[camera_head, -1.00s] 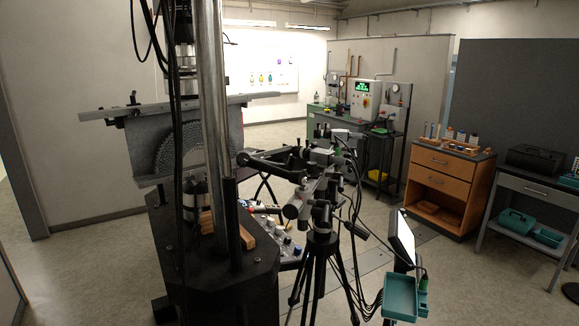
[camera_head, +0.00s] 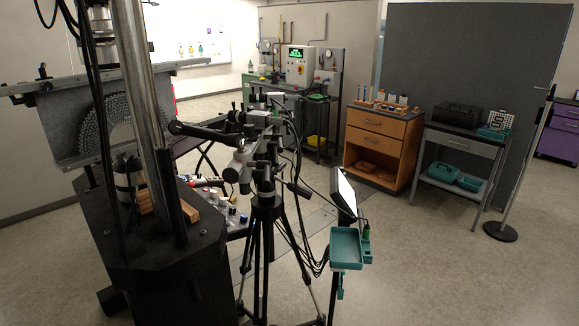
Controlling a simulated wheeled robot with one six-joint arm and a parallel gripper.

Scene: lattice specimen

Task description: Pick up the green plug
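No thing is clearly readable as the green plug. A small dark green piece with a black top (camera_head: 366,230) sits upright in a teal holder beside a teal tray (camera_head: 346,248) on a stand, right of center in the head view. It is too small to tell whether it is a plug. My gripper is not in view.
A dark machine with a steel column (camera_head: 140,100) fills the left. A tripod with camera gear (camera_head: 266,200) stands in the middle with hanging cables. A wooden drawer cabinet (camera_head: 375,145) and a grey table (camera_head: 460,145) stand behind. The right floor is open, except a pole stand (camera_head: 500,231).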

